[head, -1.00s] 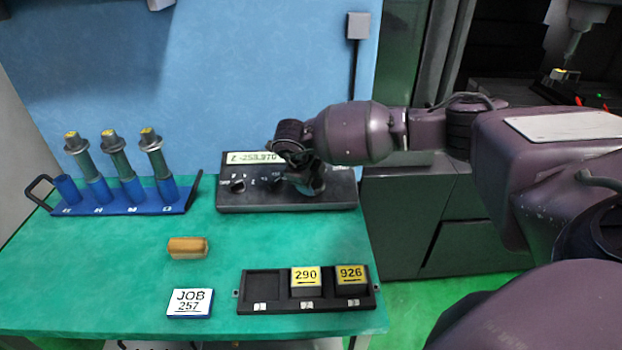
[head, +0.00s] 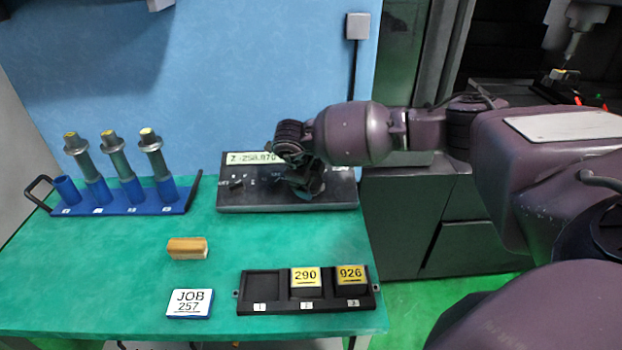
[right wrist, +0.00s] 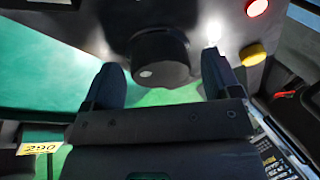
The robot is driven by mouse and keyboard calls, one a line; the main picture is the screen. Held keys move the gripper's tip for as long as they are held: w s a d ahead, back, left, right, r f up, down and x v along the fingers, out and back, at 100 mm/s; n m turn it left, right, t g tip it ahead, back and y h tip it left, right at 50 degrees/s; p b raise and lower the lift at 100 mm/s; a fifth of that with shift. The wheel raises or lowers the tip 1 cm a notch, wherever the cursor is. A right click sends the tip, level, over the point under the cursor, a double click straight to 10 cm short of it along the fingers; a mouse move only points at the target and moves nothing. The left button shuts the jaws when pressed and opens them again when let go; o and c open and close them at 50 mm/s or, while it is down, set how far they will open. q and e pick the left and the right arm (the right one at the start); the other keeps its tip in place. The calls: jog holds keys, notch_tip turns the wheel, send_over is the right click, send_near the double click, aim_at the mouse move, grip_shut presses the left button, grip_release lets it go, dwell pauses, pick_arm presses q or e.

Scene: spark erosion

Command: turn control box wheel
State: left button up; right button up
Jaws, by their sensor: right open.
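The control box (head: 237,203) is a dark sloped console at the back of the green table, with a lit display (head: 243,158) reading about Z -258.970. My right gripper (head: 303,187) is over the right half of its panel and hides the wheel there in the head view. In the right wrist view, the wheel (right wrist: 158,58) is a dark round knob with a pale dot. The open fingers of my right gripper (right wrist: 162,76) stand on either side of it, with visible gaps. I cannot tell how deep they reach. My left gripper is not in view.
A red button (right wrist: 257,7) and a yellow button (right wrist: 252,54) sit beside the wheel. A blue rack (head: 125,208) with several electrodes stands left. A wooden-backed block (head: 187,248), a JOB 257 card (head: 190,303) and a black tray (head: 270,306) with blocks lie in front.

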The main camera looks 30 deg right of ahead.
jog(key=v, duration=1)
jog(key=shift+a+r, duration=0.15)
jog(key=shift+r, duration=0.25)
jog(key=shift+f, duration=0.1)
